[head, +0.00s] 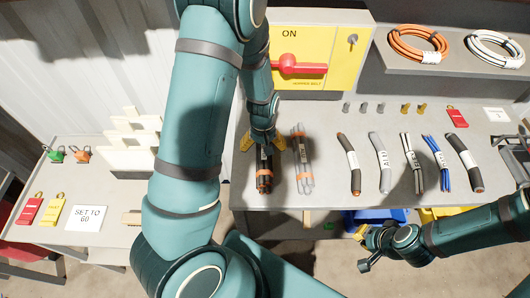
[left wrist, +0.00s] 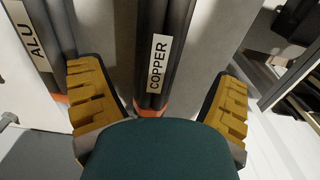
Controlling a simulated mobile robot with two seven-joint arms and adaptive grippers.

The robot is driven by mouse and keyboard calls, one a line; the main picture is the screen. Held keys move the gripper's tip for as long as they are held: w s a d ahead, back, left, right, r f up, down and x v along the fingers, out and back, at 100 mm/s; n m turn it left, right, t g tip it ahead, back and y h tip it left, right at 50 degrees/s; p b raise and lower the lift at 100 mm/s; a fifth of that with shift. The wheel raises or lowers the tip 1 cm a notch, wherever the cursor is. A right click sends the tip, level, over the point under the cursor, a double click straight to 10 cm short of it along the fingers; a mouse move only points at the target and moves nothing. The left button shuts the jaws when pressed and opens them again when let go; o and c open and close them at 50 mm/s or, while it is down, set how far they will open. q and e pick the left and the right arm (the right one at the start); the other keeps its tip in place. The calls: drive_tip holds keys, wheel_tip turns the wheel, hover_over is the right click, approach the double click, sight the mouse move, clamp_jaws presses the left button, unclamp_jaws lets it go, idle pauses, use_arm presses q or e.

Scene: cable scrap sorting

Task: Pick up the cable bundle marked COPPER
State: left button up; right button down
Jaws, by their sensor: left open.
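The cable bundle marked COPPER (head: 264,181) lies on the grey bench, dark cables with copper-coloured ends at its near end. In the left wrist view its white COPPER label (left wrist: 158,64) reads clearly. My left gripper (head: 262,143) is over its far part, with the yellow fingers open and one on each side. In the left wrist view the fingers (left wrist: 158,100) stand apart from the bundle, with gaps on both sides. My right gripper (head: 369,245) is low at the right, in front of the bench edge; its jaws are too unclear to judge.
A bundle with silvery ends (head: 303,162) lies just right of COPPER; its label reads ALU (left wrist: 31,42) in the left wrist view. Several more cable pieces lie further right. A yellow switch box (head: 335,50) with a red handle stands behind. My left arm hides part of the left side.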

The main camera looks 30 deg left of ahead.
use_arm(q)
wheel_tip(320, 180, down, 5)
drive_tip(key=shift+w+f+b, duration=0.1)
drive_tip(key=shift+w+b, duration=0.05)
drive_tip(key=shift+b, duration=0.2)
drive_tip(key=shift+w, duration=0.1)
drive_tip(key=c, duration=1.4)
